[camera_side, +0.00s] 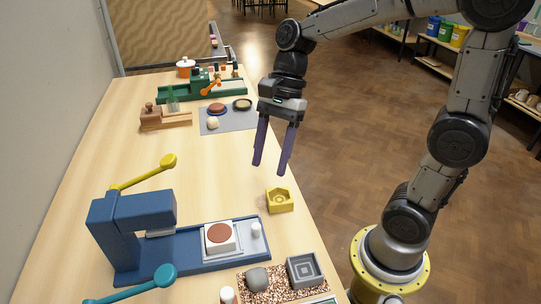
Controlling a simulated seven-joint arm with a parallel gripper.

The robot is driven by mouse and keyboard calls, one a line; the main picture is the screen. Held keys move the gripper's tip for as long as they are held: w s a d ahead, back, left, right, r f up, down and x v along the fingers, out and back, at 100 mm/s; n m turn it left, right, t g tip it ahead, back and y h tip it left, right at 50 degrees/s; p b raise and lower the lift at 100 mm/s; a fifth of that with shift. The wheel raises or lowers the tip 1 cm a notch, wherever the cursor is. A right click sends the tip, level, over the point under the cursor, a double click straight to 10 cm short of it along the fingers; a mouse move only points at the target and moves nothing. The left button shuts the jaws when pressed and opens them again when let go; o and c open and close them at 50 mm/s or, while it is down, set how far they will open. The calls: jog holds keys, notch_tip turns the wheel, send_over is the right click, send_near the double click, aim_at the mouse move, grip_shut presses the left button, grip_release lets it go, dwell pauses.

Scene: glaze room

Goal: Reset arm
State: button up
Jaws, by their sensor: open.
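My gripper (272,145) hangs above the right edge of the long wooden table (190,175), its two purple fingers pointing down. The fingers are apart and nothing shows between them. Below the fingertips, a small yellow block with a hollow (280,200) sits on the table near its right edge, apart from the gripper. My arm reaches in from the upper right.
A blue press (130,230) with a yellow lever (150,172) stands at the front, beside a white block with a reddish disc (220,238). A speckled tray (265,285) holds grey pieces. A grey mat (240,122) and green device (180,92) lie farther back. The table's middle is clear.

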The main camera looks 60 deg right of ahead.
jog(key=s+d+r+n+t+h, duration=0.1)
jog(key=s+d+n+t+h, duration=0.3)
jog(key=s+n, duration=0.6)
jog(key=shift+s+d+r+n+t+h, duration=0.15)
jog(key=shift+s+d+n+t+h, duration=0.45)
jog(key=shift+n, duration=3.4)
jog(key=shift+w+d+y, duration=0.15)
jog(key=shift+w+y, duration=0.1)
jog(key=shift+y, duration=0.05)
